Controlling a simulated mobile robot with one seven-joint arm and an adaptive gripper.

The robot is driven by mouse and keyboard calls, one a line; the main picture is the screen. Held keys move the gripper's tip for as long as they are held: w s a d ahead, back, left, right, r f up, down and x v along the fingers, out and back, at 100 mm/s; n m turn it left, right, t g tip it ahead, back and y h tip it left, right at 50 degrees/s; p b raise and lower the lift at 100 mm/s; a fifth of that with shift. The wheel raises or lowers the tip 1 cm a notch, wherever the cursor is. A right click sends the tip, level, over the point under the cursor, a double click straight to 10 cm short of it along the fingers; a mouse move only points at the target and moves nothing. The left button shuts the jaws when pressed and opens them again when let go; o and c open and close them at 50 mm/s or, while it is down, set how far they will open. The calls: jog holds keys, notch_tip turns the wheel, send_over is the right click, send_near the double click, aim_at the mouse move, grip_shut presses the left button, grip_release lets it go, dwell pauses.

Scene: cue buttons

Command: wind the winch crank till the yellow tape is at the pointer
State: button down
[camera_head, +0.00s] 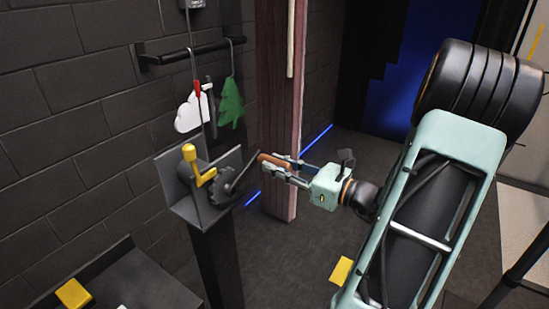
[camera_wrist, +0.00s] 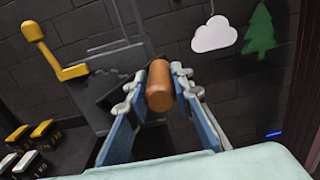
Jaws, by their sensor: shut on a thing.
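The winch (camera_head: 180,195) is a grey bracket with a toothed drum on a dark post. Its crank arm (camera_head: 246,170) reaches up and right to a brown wooden handle (camera_head: 270,159). My gripper (camera_head: 282,169) is shut on that handle, and the wrist view shows the handle (camera_wrist: 159,86) between both fingers. A yellow lever (camera_head: 198,166) sits on the winch's left side. A cable (camera_head: 189,45) runs up from the winch, with a red piece (camera_head: 197,89) beside it. I cannot make out yellow tape on the cable, nor tell which part is the pointer.
A white cloud (camera_head: 190,113) and a green tree (camera_head: 231,103) hang behind the winch, near a black wall rail (camera_head: 190,53). A reddish post (camera_head: 282,90) stands just behind my gripper. Yellow-topped blocks (camera_wrist: 40,130) lie at lower left in the wrist view.

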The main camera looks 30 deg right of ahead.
jog(key=f, duration=0.1)
jog(key=f+b, duration=0.1)
jog(key=f, duration=0.2)
jog(key=shift+w+d, duration=0.15)
jog(key=shift+d, duration=0.15)
jog(key=f+b, duration=0.1)
jog(key=a+f+b, duration=0.1)
jog(key=f, duration=0.1)
jog(key=f+b, duration=0.1)
jog(key=f, duration=0.1)
jog(key=shift+s+a+b, duration=0.2)
jog(key=shift+s+b, duration=0.05)
jog(key=shift+b, duration=0.1)
jog(key=shift+f, duration=0.15)
